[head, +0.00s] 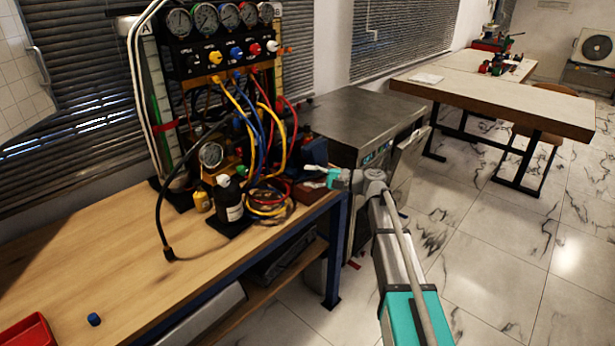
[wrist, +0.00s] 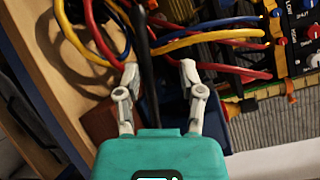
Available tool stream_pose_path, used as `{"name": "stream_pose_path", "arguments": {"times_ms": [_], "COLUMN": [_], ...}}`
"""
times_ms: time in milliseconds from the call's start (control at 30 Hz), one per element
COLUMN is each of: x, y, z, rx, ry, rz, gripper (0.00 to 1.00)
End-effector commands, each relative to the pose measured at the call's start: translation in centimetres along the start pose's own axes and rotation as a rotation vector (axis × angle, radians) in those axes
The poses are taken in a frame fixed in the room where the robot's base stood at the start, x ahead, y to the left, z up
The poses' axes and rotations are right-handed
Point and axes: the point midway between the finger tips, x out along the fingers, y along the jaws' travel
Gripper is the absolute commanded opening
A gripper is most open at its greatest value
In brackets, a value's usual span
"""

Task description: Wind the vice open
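A blue body that looks like the vice (head: 314,152) stands at the right end of the wooden bench, partly behind my gripper. A blue part, likely the same vice (wrist: 240,128), shows at the right of my gripper in the wrist view. My gripper (head: 312,172) is beside it at the bench end, and its two pale fingers (wrist: 159,68) are spread apart. A dark bar (wrist: 146,70) runs between the fingers in the wrist view, with no clear contact on either side. I cannot tell whether it is the vice handle. The jaws are not clearly visible.
Red, blue and yellow hoses (head: 268,190) loop close to my gripper. The gauge panel (head: 222,50) rises behind. A black bottle (head: 230,198) stands on the bench (head: 110,250). A metal cabinet (head: 360,115) is behind my arm. The bench's front left is mostly clear.

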Motion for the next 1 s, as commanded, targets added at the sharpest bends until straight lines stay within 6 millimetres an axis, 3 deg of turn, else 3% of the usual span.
{"name": "stream_pose_path", "arguments": {"times_ms": [200, 500, 767, 1000], "x": [1.11, 1.18, 1.18, 1.18], "y": [0.0, 0.01, -0.01, -0.01], "z": [0.01, 0.03, 0.02, 0.02], "rx": [0.0, 0.0, 0.0, 0.0], "ry": [0.0, 0.0, 0.0, 0.0], "rz": [0.0, 0.0, 0.0, 0.0], "gripper": [0.5, 0.5, 0.01, 0.0]}}
